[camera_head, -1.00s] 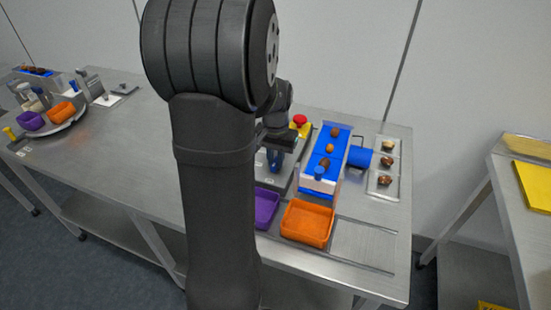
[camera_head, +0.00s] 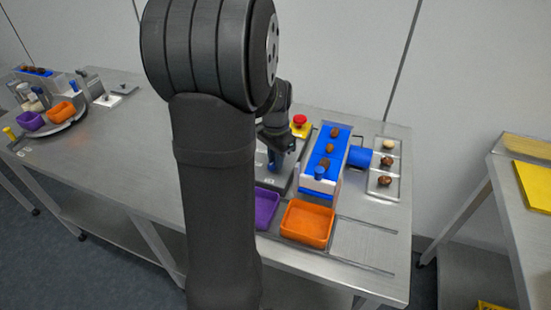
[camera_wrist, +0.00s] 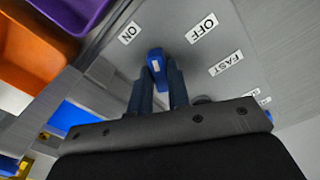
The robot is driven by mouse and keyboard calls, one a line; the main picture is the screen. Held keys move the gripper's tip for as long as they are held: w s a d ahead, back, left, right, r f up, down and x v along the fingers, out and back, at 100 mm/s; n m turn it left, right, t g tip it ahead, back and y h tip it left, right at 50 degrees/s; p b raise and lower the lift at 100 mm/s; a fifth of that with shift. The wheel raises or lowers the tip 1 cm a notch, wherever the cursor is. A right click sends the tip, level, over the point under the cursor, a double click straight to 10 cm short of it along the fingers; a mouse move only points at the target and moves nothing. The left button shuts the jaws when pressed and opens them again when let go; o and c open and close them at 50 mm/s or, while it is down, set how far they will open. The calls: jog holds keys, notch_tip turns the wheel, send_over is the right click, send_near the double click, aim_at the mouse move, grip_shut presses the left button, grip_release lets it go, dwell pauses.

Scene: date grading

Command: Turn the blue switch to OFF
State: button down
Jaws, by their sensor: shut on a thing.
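The blue switch (camera_wrist: 156,63) is a small knob with a white mark, on a grey panel (camera_wrist: 255,25) in the wrist view. Its marked end points up the picture, between the ON label (camera_wrist: 129,33) and the OFF label (camera_wrist: 201,27). My gripper (camera_wrist: 162,75) is shut on the knob, with a blue finger at each side. Much of the knob lies between the fingers. In the head view my gripper (camera_head: 277,160) is low over the grey panel, partly behind my arm, and the switch cannot be made out there.
A FAST label (camera_wrist: 226,62) is on the same panel. A red button (camera_head: 300,119) on a yellow base stands behind it. A blue belt (camera_head: 319,150) with several dates runs at the right. A purple bin (camera_head: 267,206) and an orange bin (camera_head: 307,223) are in front.

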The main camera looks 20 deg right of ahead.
jog(key=m, duration=1.2)
jog(key=shift+m, duration=0.3)
dwell(0.4)
jog(key=c, duration=1.4)
grip_release()
jog(key=shift+o, duration=0.2)
notch_tip(320, 180, up, 18)
jog(key=shift+f, duration=0.25)
